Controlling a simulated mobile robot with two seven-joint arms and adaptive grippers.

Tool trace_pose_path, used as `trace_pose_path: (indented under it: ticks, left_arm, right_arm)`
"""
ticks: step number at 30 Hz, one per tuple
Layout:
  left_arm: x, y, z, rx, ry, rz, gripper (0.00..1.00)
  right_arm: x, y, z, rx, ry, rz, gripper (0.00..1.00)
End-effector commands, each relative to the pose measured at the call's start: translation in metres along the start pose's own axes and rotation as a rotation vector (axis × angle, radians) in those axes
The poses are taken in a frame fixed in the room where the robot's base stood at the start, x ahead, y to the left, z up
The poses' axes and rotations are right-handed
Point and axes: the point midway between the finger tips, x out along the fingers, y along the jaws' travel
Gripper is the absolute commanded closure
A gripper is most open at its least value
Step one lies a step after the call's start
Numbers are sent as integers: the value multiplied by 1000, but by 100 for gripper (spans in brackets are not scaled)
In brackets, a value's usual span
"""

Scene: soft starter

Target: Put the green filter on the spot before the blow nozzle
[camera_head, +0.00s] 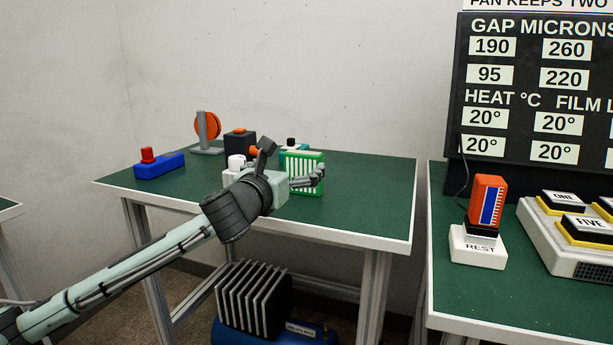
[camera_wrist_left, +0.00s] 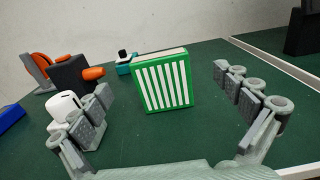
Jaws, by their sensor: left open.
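The green filter (camera_head: 304,172), a green frame with white slats, stands upright on the green table. In the left wrist view the green filter (camera_wrist_left: 164,82) is ahead of and between the spread fingers. My left gripper (camera_head: 293,166) is open; its fingers (camera_wrist_left: 160,110) appear apart from the filter. A black block with an orange nozzle (camera_wrist_left: 92,73), likely the blow nozzle, stands left of the filter; the same black block (camera_head: 239,142) shows in the head view, partly behind my gripper. The marked spot is not clearly visible. My right gripper is not in view.
An orange disc on a stand (camera_head: 207,128) and a blue block with a red button (camera_head: 158,164) are at the left. A white object (camera_wrist_left: 66,107) is close to my left finger. A teal device (camera_wrist_left: 124,62) stands behind. The table's right part is clear.

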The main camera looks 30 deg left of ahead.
Motion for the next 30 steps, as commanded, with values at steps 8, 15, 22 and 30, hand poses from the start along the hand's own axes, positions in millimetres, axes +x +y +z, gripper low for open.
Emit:
trace_pose_path:
  ticks: [8, 15, 22, 30]
  left_arm:
    - [28, 1, 0, -4, 0, 2, 0]
    - [64, 1, -2, -5, -1, 2, 0]
    - [76, 0, -4, 0, 1, -1, 0]
    - [76, 1, -4, 1, 1, 0, 16]
  right_arm:
    - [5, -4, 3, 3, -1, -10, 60]
    - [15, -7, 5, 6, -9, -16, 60]
    - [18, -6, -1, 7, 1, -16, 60]
    - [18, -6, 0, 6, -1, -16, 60]
